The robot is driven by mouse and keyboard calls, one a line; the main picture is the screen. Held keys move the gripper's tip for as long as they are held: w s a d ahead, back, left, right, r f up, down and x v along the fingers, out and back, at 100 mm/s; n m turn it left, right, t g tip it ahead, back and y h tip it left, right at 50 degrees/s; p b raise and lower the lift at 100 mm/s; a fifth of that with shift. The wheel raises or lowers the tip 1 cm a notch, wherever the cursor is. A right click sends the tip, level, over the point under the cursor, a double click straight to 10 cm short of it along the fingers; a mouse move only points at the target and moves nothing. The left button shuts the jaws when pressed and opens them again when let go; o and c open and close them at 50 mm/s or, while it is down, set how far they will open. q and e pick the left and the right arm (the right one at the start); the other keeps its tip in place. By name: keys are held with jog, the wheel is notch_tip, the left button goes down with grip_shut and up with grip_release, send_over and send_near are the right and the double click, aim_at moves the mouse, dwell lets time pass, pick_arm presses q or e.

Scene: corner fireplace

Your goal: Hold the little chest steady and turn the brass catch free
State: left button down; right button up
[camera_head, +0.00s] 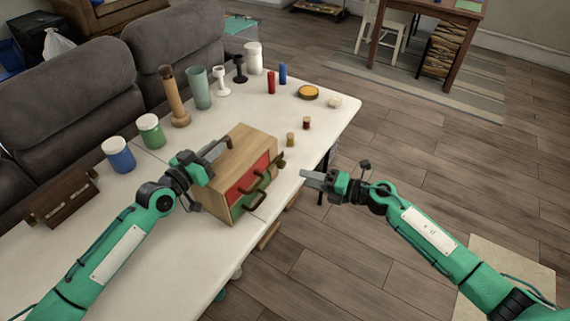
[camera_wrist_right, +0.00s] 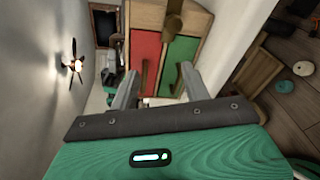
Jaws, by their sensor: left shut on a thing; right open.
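The little chest (camera_head: 250,142) is a light wooden box on the white table, with a red drawer front and a green drawer front, each with a brown handle. My left gripper (camera_head: 222,149) is shut on the chest at its top left side. The brass catch (camera_head: 279,159) is a small dark brownish piece at the upper right of the chest's front. It also shows at the top of the right wrist view (camera_wrist_right: 174,20). My right gripper (camera_head: 306,179) is open and empty, off the table edge, apart from the chest and pointing at its front. The right wrist view shows its spread fingers (camera_wrist_right: 160,80).
Small yellow (camera_head: 290,139) and red (camera_head: 306,123) pieces stand near the catch. A wooden pillar (camera_head: 174,98), green glass (camera_head: 198,90) and several cups and jars stand behind. A dark wooden box (camera_head: 62,201) lies at the left. Free space lies right of the table edge.

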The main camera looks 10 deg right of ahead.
aim_at(284, 164)
jog(key=w+a+n+h, duration=0.1)
jog(key=w+a+n, duration=0.1)
jog(key=n, duration=0.2)
jog(key=w+a+f+n+h, duration=0.1)
jog(key=w+a+n, duration=0.1)
jog(key=w+n, duration=0.1)
jog(key=w+a+f+n+h, duration=0.1)
jog(key=w+a+n, duration=0.1)
jog(key=n, duration=0.3)
jog(key=shift+w+a+f+n+h, duration=0.1)
jog(key=shift+w+n+h, duration=0.2)
jog(key=shift+w, duration=0.3)
jog(key=c, duration=1)
